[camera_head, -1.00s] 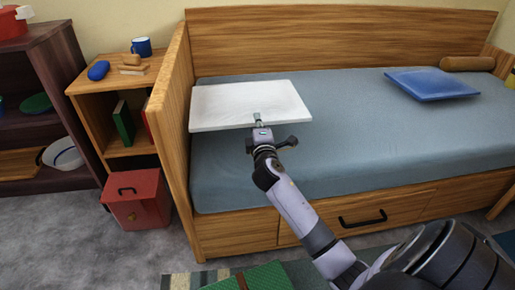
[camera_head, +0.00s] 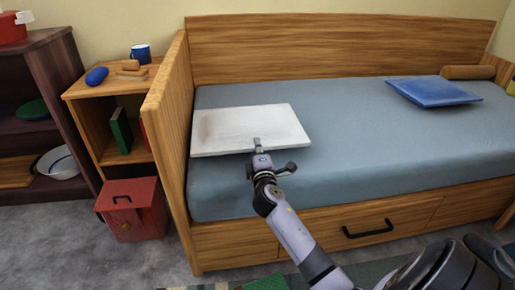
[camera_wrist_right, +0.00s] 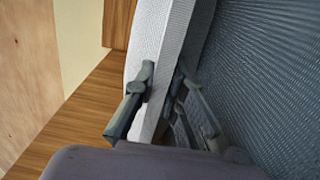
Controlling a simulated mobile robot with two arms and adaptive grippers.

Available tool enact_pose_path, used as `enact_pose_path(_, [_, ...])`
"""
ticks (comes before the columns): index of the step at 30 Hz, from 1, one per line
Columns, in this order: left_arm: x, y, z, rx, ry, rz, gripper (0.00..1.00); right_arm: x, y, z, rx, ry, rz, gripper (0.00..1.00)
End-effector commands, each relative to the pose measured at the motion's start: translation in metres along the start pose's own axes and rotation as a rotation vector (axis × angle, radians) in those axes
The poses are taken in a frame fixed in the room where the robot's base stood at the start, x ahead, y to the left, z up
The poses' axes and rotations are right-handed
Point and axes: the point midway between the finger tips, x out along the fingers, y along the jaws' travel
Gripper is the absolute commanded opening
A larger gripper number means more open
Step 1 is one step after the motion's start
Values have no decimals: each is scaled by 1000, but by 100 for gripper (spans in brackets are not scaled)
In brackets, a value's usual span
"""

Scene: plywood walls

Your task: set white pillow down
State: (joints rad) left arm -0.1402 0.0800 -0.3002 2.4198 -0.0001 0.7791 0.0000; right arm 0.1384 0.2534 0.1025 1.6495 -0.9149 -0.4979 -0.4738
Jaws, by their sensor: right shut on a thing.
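The white pillow (camera_head: 245,125) is a flat, pale rectangle over the left end of the bed's grey-blue mattress (camera_head: 340,150). My right gripper (camera_head: 257,145) is shut on the middle of its front edge. In the right wrist view the white pillow (camera_wrist_right: 160,65) passes between the two fingers of my right gripper (camera_wrist_right: 158,95), with the mattress (camera_wrist_right: 250,70) close beside it. Whether the pillow's underside touches the mattress I cannot tell. My left gripper is not in view.
The bed's wooden left end panel (camera_head: 168,130) stands close to the pillow's left edge. A blue pillow (camera_head: 434,92) and a brown bolster (camera_head: 468,72) lie at the right end. The mattress between is clear. A small shelf (camera_head: 110,90) stands left of the bed.

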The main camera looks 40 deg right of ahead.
Motion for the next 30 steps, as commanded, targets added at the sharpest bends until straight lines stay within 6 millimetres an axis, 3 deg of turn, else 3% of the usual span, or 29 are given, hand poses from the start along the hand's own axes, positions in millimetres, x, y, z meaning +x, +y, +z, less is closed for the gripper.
enact_pose_path(9, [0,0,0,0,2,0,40,0,-1,0,0,0,-1,31])
enact_pose_path(20, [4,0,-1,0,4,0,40,0,3,0,0,0,0,32])
enact_pose_path(23, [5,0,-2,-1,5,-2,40,-11,2,-1,1,1,-4,32])
enact_pose_path(30, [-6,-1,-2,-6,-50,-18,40,-62,2,0,2,-1,-5,32])
